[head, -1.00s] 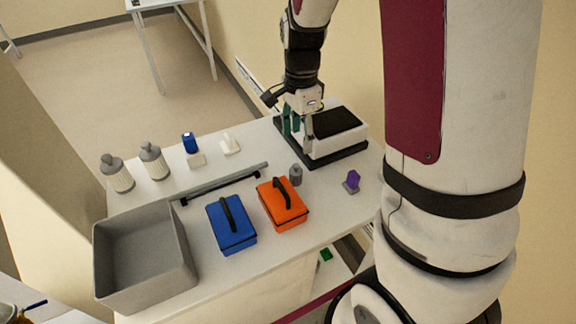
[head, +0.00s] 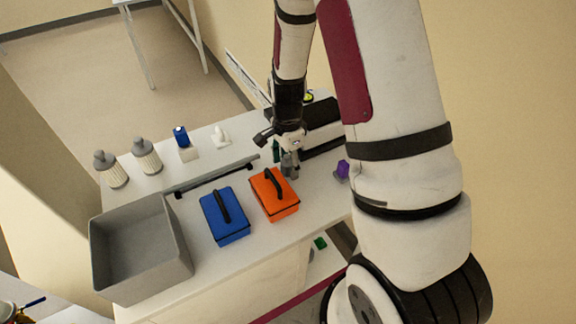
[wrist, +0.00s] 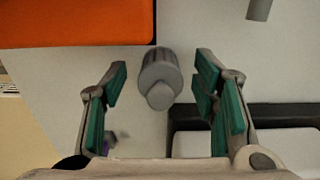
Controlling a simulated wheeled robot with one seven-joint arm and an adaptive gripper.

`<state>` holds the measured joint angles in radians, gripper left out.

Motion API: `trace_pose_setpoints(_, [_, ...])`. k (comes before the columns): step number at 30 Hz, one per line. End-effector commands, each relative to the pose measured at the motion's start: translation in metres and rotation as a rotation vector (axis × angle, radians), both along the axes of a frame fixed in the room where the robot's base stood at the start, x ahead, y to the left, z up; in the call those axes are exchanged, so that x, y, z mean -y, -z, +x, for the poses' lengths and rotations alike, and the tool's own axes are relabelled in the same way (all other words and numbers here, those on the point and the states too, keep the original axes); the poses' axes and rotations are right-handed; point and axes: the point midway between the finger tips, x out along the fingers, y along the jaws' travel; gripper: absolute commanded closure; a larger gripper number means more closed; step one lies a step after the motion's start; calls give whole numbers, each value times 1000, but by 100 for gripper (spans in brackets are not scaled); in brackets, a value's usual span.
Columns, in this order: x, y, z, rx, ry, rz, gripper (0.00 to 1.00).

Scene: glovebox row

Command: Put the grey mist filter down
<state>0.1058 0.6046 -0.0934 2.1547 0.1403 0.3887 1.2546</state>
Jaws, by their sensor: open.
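The grey mist filter (head: 290,171), a small ribbed grey cylinder with a round knob on top, stands on the white table beside the orange case. It also shows in the wrist view (wrist: 160,75), between my finger pads and apart from both. My gripper (head: 285,156) is directly over the filter, pointing down. In the wrist view my gripper (wrist: 162,88) is open, its green pads on either side of the filter with gaps. In the head view the gripper partly hides the filter.
The orange case (head: 275,196) is close to the filter, with a blue case (head: 224,216) and grey bin (head: 186,242) further left. A purple object (head: 342,168) stands to the right. A black-and-white device (head: 322,116) is behind. Two ribbed canisters (head: 146,156) stand far left.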

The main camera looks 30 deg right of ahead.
Motion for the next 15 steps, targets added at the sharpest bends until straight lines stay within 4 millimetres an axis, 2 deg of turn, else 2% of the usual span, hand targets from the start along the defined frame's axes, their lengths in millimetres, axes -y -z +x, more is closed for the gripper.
trace_pose_setpoints(3, [0,6,0,1,0,0,46])
trace_pose_setpoints(10, [0,7,1,2,-1,0,48])
trace_pose_setpoints(15, [0,7,1,1,-1,0,87])
